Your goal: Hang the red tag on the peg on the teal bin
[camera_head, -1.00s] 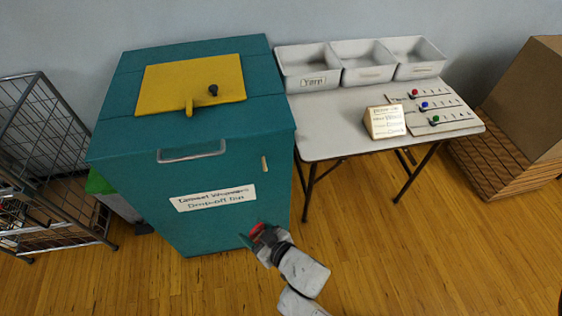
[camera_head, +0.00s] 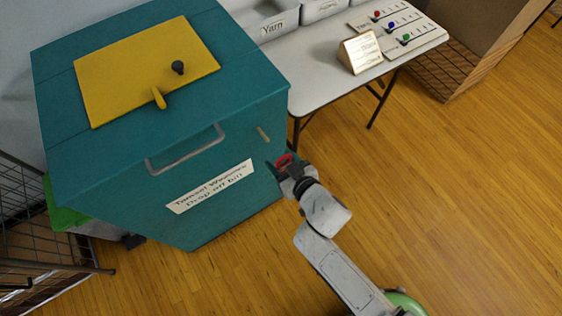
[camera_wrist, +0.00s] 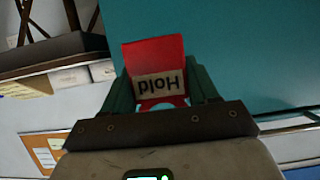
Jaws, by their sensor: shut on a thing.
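The teal bin (camera_head: 150,165) stands at the left with a yellow lid flap (camera_head: 130,75) on top. A small wooden peg (camera_head: 263,134) sticks out of its front face, right of the metal handle. My gripper (camera_head: 283,165) is just right of and below the peg, by the bin's right front edge. It is shut on the red tag (camera_head: 284,160), held apart from the peg. In the wrist view the red tag (camera_wrist: 152,58), with an upside-down "Hold" label, sits between the teal fingers (camera_wrist: 160,85). The peg is not clear in the wrist view.
A white table (camera_head: 325,85) stands right of the bin with white trays (camera_head: 262,22), a small sign (camera_head: 361,52) and a board of coloured knobs. A wire cart (camera_head: 40,235) is at the lower left. The wooden floor at right is open.

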